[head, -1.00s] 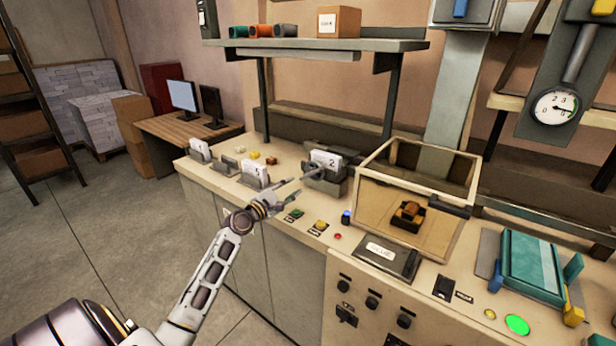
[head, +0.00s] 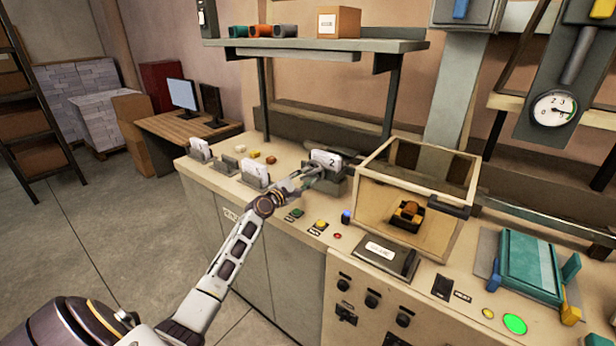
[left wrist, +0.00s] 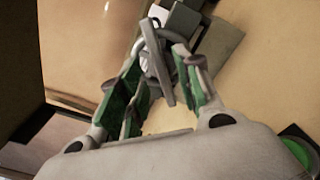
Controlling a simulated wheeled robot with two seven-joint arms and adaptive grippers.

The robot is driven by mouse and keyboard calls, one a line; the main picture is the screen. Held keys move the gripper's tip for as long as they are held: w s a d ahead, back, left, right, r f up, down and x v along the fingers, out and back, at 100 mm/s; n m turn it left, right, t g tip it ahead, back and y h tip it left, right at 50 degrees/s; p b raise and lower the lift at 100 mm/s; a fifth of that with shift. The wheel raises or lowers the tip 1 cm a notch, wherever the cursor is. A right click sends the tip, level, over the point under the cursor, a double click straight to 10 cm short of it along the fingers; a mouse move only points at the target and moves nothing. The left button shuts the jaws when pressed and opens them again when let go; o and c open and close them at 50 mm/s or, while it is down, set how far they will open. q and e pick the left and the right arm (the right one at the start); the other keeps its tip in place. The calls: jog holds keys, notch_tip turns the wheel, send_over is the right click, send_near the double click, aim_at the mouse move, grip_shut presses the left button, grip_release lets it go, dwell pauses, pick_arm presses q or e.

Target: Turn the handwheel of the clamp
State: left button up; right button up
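The clamp (head: 337,185) is a grey block on the bench, with a white card marked 2 (head: 326,159) standing in it. My left gripper (head: 311,175) is at the front left side of the clamp. The handwheel is largely hidden by the gripper in the head view. My right gripper is not in view.
Other card holders (head: 254,174) stand to the left on the bench. A clear-sided box (head: 416,195) stands close to the right of the clamp. Green and yellow buttons (head: 321,224) lie along the front. A shelf (head: 320,45) hangs above.

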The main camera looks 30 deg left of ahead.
pick_arm(q)
jog(key=shift+w+d, duration=0.1)
jog(key=shift+w, duration=1.2)
grip_shut()
